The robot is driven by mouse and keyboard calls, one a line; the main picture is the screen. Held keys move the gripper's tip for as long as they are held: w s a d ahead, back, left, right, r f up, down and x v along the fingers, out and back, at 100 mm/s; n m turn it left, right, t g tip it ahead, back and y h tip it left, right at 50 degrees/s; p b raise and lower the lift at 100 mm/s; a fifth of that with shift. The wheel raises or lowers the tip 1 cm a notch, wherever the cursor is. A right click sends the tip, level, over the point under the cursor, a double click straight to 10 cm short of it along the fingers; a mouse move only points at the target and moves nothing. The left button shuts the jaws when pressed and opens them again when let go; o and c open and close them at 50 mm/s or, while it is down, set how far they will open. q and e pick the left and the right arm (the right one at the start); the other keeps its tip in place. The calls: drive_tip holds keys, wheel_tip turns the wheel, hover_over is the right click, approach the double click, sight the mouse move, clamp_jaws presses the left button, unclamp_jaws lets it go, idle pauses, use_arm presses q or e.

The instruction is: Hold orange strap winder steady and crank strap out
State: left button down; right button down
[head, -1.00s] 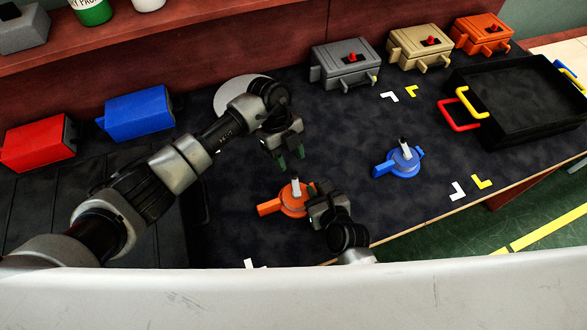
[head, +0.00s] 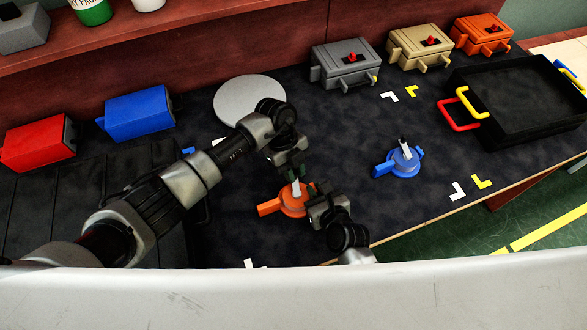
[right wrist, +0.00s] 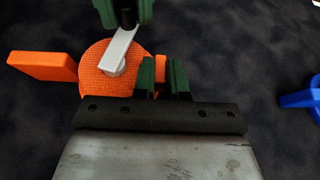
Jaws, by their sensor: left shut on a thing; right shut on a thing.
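The orange strap winder (head: 290,204) lies on the dark mat at the front middle, its flat orange arm (head: 268,209) pointing left. It also shows in the right wrist view (right wrist: 92,78), with a light grey crank (right wrist: 118,50) on top. My left gripper (head: 297,174) is over the winder, its green fingers (right wrist: 124,14) shut on the upper end of the crank. My right gripper (right wrist: 165,78) is shut on the winder's short orange tab (right wrist: 160,66) at its right side. The tab is partly hidden by the fingers. No pulled-out strap can be made out.
A blue winder (head: 404,162) lies to the right. A white disc (head: 246,101) lies behind my left arm. Grey (head: 346,66), tan (head: 420,48) and orange (head: 482,35) boxes stand at the back; a black tray (head: 515,100) sits far right. The mat between the winders is clear.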

use_arm(q)
drive_tip(key=d+m+y, duration=0.1)
drive_tip(key=m, duration=0.2)
drive_tip(key=shift+d+r, duration=0.1)
drive_tip(key=shift+d, duration=0.1)
drive_tip(key=m, duration=0.1)
drive_tip(key=d+m+y, duration=0.1)
drive_tip(key=shift+s+m+g, duration=0.1)
drive_tip(key=shift+m+g, duration=0.2)
drive_tip(key=shift+m, duration=0.1)
drive_tip(key=m, duration=0.1)
drive_tip(key=d+m+y, duration=0.1)
drive_tip(key=m, duration=0.1)
drive_tip(key=shift+s, duration=0.35)
drive_tip(key=shift+s+d+m+y, duration=0.15)
drive_tip(key=shift+d+m+y, duration=0.05)
drive_tip(key=shift+m+y, duration=0.1)
drive_tip(key=shift+s+d, duration=0.1)
drive_tip(key=shift+s, duration=0.05)
idle(0.6)
drive_tip(key=c, duration=1.2)
unclamp_jaws()
drive_tip(key=shift+o, duration=0.8)
